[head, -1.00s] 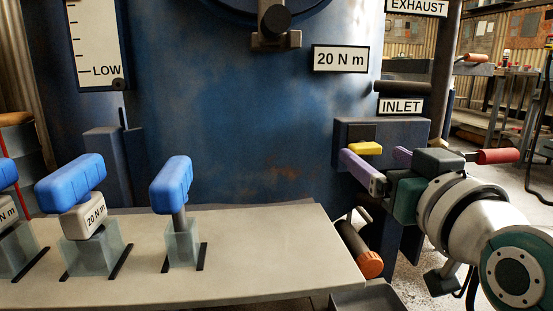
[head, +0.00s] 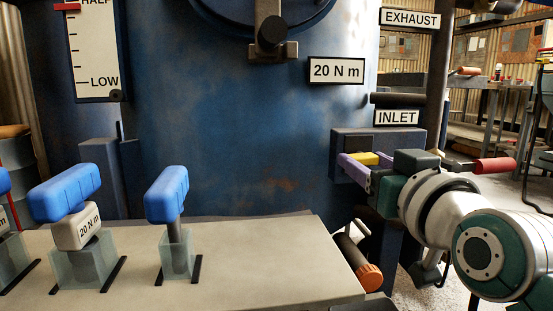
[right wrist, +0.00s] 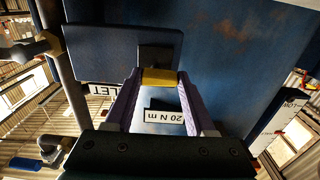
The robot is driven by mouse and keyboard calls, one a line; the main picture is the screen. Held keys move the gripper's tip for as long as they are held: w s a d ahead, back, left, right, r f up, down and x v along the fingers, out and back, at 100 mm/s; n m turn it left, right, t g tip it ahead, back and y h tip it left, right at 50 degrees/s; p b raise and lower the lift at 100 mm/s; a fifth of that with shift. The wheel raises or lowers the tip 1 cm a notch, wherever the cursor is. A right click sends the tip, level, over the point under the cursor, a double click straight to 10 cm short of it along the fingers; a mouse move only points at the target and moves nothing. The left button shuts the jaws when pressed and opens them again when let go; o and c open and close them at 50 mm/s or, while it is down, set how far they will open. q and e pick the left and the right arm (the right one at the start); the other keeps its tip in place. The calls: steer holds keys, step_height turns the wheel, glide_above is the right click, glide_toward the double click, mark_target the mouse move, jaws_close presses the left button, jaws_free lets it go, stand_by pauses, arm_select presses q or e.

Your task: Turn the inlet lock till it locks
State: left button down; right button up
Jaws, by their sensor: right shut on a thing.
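The inlet lock is a small yellow bar (head: 365,158) at the front of a dark box (head: 405,142) under the INLET sign (head: 396,118). My right gripper (head: 361,161) reaches it from the right, with its purple fingers shut on the bar. In the right wrist view, the yellow lock (right wrist: 159,79) sits between the two purple fingertips (right wrist: 158,82), in front of a dark block (right wrist: 155,58). The bar lies about level in the head view. Its ends are partly hidden by the fingers. My left gripper is not in view.
A red-handled lever (head: 493,165) sticks out right, close behind my right wrist. A black pipe (head: 398,100) runs above the box. An orange-ended cylinder (head: 368,276) is below. A pale bench (head: 230,265) carries blue-handled tools (head: 167,193) at left.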

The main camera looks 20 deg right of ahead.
jaws_close()
steer(key=shift+r+m+p, duration=0.25)
steer(key=shift+m+p, duration=0.55)
steer(key=shift+p, duration=0.4)
steer(key=m+p, duration=0.2)
steer(key=shift+r+p, duration=0.15)
steer(key=shift+p, duration=0.15)
steer(key=m+p, duration=0.2)
steer(key=m, duration=0.2)
steer(key=shift+d, duration=0.1)
steer(key=m+p, duration=0.2)
steer(key=m, duration=0.2)
steer(key=shift+s+d+m, duration=0.1)
steer(key=shift+m, duration=0.2)
steer(key=m, duration=0.3)
steer(key=shift+d+p, duration=0.1)
steer(key=shift+p, duration=0.3)
steer(key=shift+d+m, duration=0.1)
steer(key=shift+m, duration=1.2)
